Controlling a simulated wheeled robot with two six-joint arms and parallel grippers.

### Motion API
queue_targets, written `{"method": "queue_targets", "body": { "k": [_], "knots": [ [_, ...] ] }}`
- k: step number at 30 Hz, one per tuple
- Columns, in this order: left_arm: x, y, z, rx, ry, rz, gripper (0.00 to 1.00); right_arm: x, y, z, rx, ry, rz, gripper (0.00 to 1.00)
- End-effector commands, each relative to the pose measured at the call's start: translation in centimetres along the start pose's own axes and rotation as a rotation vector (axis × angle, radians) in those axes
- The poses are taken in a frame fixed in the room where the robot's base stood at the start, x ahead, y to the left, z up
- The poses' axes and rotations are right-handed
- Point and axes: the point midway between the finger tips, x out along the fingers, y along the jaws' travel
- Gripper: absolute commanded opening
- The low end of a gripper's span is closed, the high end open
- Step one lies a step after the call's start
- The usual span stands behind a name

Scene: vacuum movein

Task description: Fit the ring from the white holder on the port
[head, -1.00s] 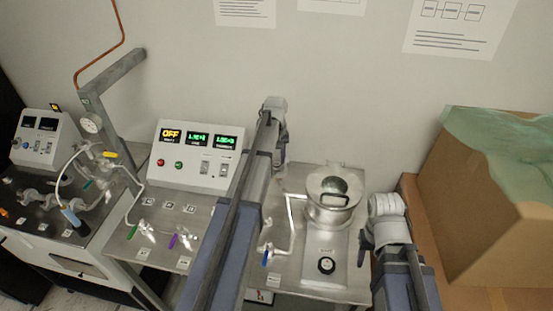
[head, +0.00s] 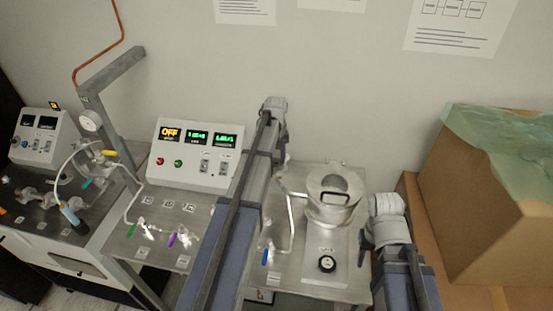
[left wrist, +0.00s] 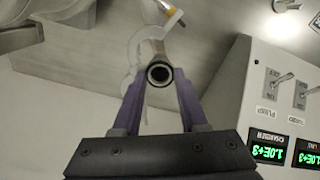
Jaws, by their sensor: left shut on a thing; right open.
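I cannot make out the white holder or clearly identify the port.
A steel chamber (head: 335,210) stands on the bench beside a bent pipe (head: 291,225) with a blue handle. The control box (head: 190,140) is behind my left arm; it also shows in the left wrist view (left wrist: 258,105). A cardboard box (head: 485,220) is at right.

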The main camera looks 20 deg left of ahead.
Motion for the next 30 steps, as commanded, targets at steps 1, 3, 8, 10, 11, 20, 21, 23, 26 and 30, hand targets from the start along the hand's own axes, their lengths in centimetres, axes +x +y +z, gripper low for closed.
{"method": "queue_targets", "body": {
  "k": [1,3,8,10,11,20,21,23,26,30],
  "knots": [
    [0.00,0.00,0.00,0.000,0.000,0.000,0.02,0.00,0.00,0.00,0.000,0.000,0.000,0.50],
    [-0.01,0.00,0.00,0.000,0.000,0.000,0.02,-0.01,0.00,0.00,0.000,0.000,0.000,0.50],
    [-0.01,0.00,0.00,0.000,0.000,0.000,0.02,-0.01,0.00,0.00,0.000,0.000,0.000,0.50],
    [-0.01,0.00,0.01,0.000,0.000,0.000,0.47,-0.01,0.00,0.00,0.000,0.000,0.000,0.50],
    [-0.01,-0.01,0.01,0.000,0.000,0.000,0.50,-0.01,0.00,0.00,0.000,0.000,0.000,0.50],
    [-0.01,0.05,-0.01,0.000,0.000,0.001,0.77,-0.01,0.00,0.00,0.000,0.000,0.000,0.50],
    [-0.01,0.07,-0.02,0.000,0.000,0.002,0.77,-0.01,0.00,0.00,0.000,0.000,0.000,0.50],
    [-0.01,0.11,-0.02,0.001,0.001,0.002,0.77,-0.01,0.00,0.00,0.000,0.000,0.000,0.50],
    [-0.01,0.16,-0.03,0.001,0.001,0.003,0.77,-0.01,0.00,0.00,0.000,0.000,0.000,0.50],
    [-0.01,0.21,-0.04,0.001,0.001,0.004,0.77,-0.01,0.00,0.00,0.000,0.000,0.000,0.50]
  ]
}}
